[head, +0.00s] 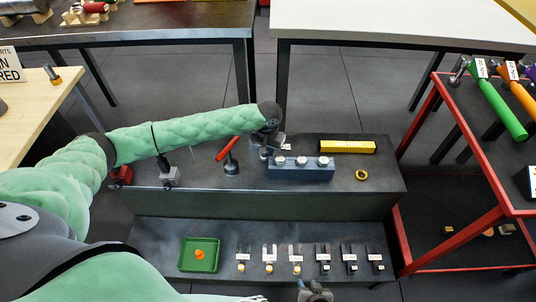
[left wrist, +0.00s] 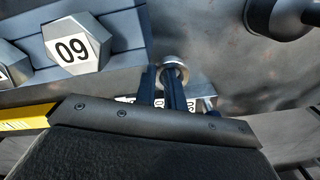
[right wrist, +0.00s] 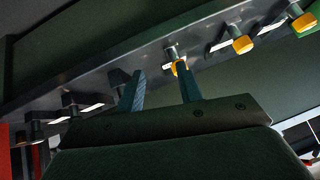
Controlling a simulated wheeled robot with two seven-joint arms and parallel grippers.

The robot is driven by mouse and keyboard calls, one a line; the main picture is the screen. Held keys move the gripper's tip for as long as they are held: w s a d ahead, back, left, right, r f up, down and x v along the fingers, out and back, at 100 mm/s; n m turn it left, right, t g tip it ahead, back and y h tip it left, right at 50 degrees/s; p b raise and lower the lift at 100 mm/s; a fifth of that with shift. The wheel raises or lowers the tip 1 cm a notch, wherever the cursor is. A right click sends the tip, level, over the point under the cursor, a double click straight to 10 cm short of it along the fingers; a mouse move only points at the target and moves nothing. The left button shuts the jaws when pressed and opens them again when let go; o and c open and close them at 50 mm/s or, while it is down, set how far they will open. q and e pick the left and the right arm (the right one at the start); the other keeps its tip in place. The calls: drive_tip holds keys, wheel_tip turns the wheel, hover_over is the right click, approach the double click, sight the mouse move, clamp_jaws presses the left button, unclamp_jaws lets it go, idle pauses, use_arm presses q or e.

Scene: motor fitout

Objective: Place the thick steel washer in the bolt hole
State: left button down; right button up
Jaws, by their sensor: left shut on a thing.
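My left gripper (head: 267,152) is at the left end of the blue-grey block (head: 301,174) on the bench's upper level. In the left wrist view its dark fingers (left wrist: 165,88) are close together, shut on a small steel ring, which looks like the thick steel washer (left wrist: 175,59), at their tips. The block, with a hex piece marked with a number (left wrist: 76,46), is beside the fingers. I cannot make out the bolt hole. My right gripper (head: 315,287) is low at the front; in the right wrist view its fingers (right wrist: 160,82) are apart and empty.
A yellow bar (head: 347,147), yellow ring (head: 361,174), red cylinder (head: 227,148) and dark round-based stand (head: 231,167) are on the upper level. A green tray (head: 185,264) and several labelled holders (head: 323,259) line the lower shelf. A red-framed cart (head: 452,230) stands at right.

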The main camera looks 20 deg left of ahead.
use_arm(q)
drive_tip(key=shift+f, duration=0.75)
drive_tip(key=c, duration=1.5)
unclamp_jaws()
